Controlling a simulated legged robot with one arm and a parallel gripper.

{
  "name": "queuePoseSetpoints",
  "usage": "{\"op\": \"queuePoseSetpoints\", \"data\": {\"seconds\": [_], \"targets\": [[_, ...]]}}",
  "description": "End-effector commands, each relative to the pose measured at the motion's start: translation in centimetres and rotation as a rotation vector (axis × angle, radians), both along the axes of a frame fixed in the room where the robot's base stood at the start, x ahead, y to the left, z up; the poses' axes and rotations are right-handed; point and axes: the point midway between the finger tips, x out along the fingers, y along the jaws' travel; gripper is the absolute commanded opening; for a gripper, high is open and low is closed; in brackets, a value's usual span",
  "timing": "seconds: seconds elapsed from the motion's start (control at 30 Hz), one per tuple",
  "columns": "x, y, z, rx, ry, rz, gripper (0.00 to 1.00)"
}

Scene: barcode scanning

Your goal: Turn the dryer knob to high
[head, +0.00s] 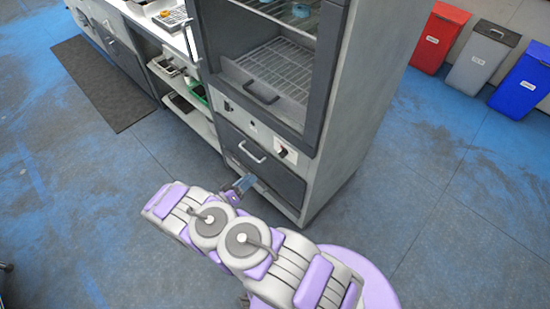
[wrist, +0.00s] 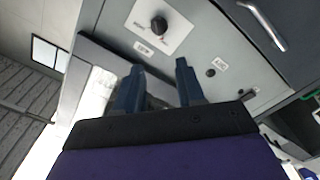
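The dryer is the tall grey cabinet (head: 345,110) with a dark-framed upper door. Its knob (head: 282,153) is small and dark, on a white plate on the panel below that door. In the wrist view the black knob (wrist: 158,25) is at the top, just past the fingertips, with a gap between. Its setting labels are too small to read. My gripper (wrist: 158,75) is open, with two blue fingers apart and nothing seen between them. In the head view my gripper (head: 243,184) is in front of the lower drawer, lower and left of the knob.
The lower drawer has a light handle (head: 252,152); the upper door has a dark handle (head: 262,92). A bench with shelves (head: 180,90) adjoins on the left. Red (head: 439,38), grey (head: 481,57) and blue bins (head: 523,82) stand far right.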

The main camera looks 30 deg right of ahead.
Motion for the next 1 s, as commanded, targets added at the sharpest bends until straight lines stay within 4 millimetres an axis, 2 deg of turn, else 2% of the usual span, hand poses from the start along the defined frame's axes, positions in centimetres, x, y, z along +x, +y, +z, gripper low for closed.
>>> {"op": "queuePoseSetpoints", "data": {"seconds": [0.1,0.6,0.8,1.0], "targets": [[0.7,-2.3,-0.2,0.002,0.002,-0.005,0.38],[4.0,-11.2,-0.1,0.000,0.000,-0.004,0.38],[4.9,-13.6,-0.1,-0.001,0.000,-0.002,0.38],[5.3,-14.4,0.0,0.000,0.000,0.000,0.38]]}}
